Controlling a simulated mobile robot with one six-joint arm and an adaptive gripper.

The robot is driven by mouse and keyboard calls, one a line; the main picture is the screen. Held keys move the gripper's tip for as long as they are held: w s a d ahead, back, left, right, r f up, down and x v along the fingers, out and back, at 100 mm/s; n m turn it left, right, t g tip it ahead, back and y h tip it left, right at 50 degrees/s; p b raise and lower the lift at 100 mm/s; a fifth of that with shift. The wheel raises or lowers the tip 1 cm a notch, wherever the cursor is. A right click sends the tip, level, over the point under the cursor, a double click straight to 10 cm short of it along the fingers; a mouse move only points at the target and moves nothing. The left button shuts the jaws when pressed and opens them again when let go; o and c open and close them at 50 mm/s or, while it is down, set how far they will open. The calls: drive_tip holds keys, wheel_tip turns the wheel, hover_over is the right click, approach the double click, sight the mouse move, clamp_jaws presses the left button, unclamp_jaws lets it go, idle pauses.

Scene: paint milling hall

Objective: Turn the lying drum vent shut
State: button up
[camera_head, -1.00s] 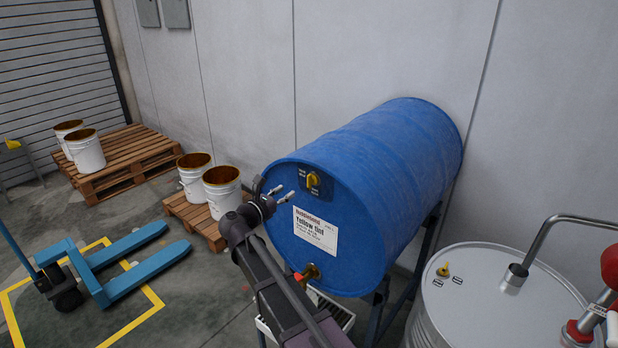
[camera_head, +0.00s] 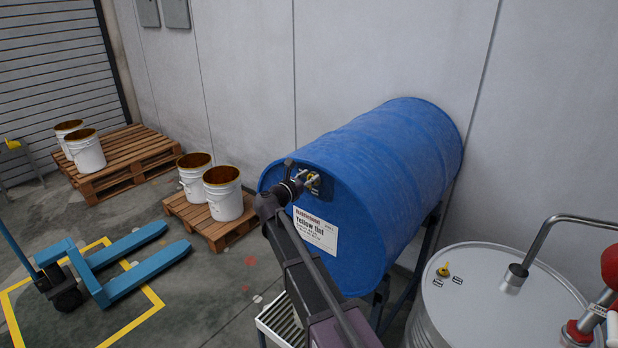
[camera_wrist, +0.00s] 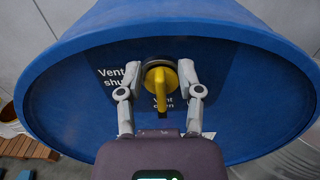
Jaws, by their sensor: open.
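The blue drum (camera_head: 385,170) lies on its side on a dark stand, its flat end facing my arm. Its yellow vent handle (camera_wrist: 160,88) is on that end, near the upper rim. In the wrist view the handle points down to the "Vent open" label (camera_wrist: 163,104); the "Vent shut" label (camera_wrist: 112,78) is to its left. My gripper (camera_wrist: 160,70) is open, with one finger on each side of the vent knob. Whether the fingers touch it I cannot tell. In the head view my gripper (camera_head: 308,181) partly hides the vent.
A grey drum (camera_head: 490,290) with a bent pipe stands at the right. White pails (camera_head: 228,200) stand on pallets to the left, near a blue pallet truck (camera_head: 130,265). A wall is close behind the drum. A slatted tray (camera_head: 282,318) is low beneath its front.

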sight(320, 180)
clamp_jaws()
drive_tip(key=shift+s+d+m, duration=0.15)
drive_tip(key=shift+m, duration=0.25)
drive_tip(key=m, duration=0.4)
drive_tip(key=d+f+m+b, duration=0.1)
drive_tip(key=m, duration=0.3)
drive_tip(key=s+m, duration=0.1)
drive_tip(key=m, duration=0.4)
drive_tip(key=shift+d+f+b, duration=0.2)
drive_tip(key=shift+f+b, duration=0.15)
drive_tip(key=shift+f+m, duration=0.15)
drive_tip(key=shift+m, duration=0.85)
drive_tip(key=shift+f+m, duration=0.1)
drive_tip(key=shift+m, duration=0.9)
